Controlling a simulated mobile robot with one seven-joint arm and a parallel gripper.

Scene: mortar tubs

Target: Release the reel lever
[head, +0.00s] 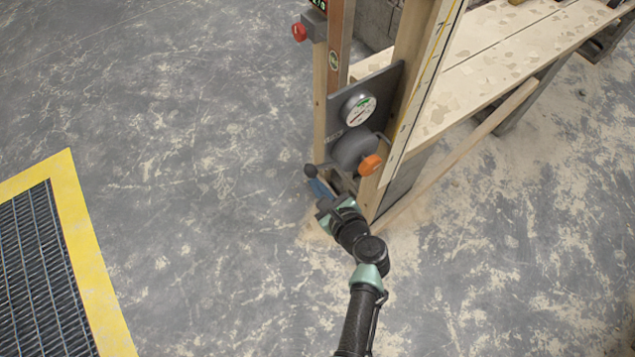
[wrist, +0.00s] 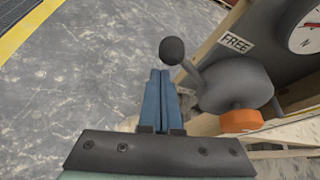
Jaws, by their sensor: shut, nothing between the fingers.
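The reel lever shows a dark ball knob (head: 310,170) on a short grey arm. In the wrist view the reel lever (wrist: 172,51) sticks out to the left of the grey reel (wrist: 235,85), below a "FREE" label (wrist: 236,43). The reel (head: 352,148) is mounted on a dark plate and carries an orange knob (head: 371,165). My gripper (head: 320,187) has its blue fingers together and empty. In the wrist view the fingertips (wrist: 160,73) lie just below the ball knob; I cannot tell whether they touch it.
A red knob (head: 299,32) is higher up. A plank bench (head: 480,75) extends to the back right. A yellow-edged floor grate (head: 35,270) lies at left. The floor between is clear.

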